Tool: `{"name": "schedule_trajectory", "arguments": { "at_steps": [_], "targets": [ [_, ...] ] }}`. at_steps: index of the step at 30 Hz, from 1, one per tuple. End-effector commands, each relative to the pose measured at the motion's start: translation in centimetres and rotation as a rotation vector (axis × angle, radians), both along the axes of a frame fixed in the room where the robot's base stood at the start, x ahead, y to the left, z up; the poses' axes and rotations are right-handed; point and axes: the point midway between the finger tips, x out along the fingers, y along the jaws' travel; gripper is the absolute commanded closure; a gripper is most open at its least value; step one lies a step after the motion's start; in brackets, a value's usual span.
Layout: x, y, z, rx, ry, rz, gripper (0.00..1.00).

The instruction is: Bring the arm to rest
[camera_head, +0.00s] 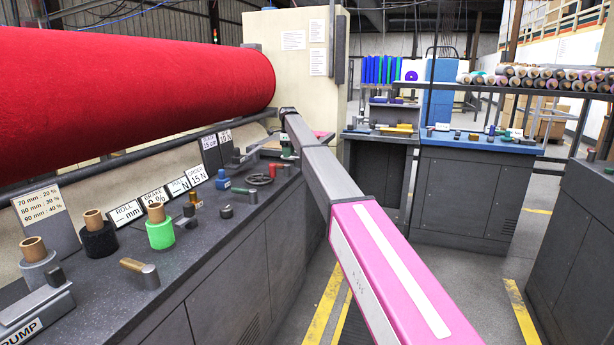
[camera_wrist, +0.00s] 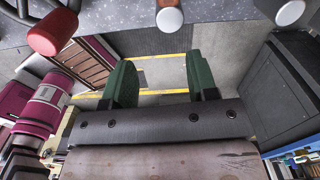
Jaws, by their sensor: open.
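My arm runs from the lower right of the head view, with a pink link and then a grey link, out to the far part of the left counter (camera_head: 175,240). In the wrist view my gripper (camera_wrist: 160,68) has two dark green fingers spread wide apart. Nothing is between them; grey floor with yellow lines shows below. The edge of a dark speckled counter (camera_wrist: 115,15) lies just beyond the fingertips, apart from them. In the head view the gripper is small and its fingers are hard to make out.
A big red felt roll (camera_head: 130,90) hangs over the left counter. A blue-topped cabinet (camera_head: 468,190) stands behind. The aisle floor (camera_head: 415,270) is clear.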

Motion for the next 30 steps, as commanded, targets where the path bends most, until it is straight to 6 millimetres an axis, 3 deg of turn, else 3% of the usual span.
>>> {"name": "schedule_trajectory", "arguments": {
  "at_steps": [8,14,21,26,30],
  "targets": [
    [-4.6,-3.6,-5.7,0.000,0.001,0.158,0.47],
    [-10.4,-7.8,-11.9,-0.001,0.003,0.354,0.47],
    [-21.2,-14.4,-21.1,0.000,0.003,0.709,0.47],
    [-29.4,-18.4,-26.2,-0.001,0.002,0.962,0.47],
    [-37.2,-21.6,-30.0,0.000,0.002,1.192,0.47]
  ]
}}
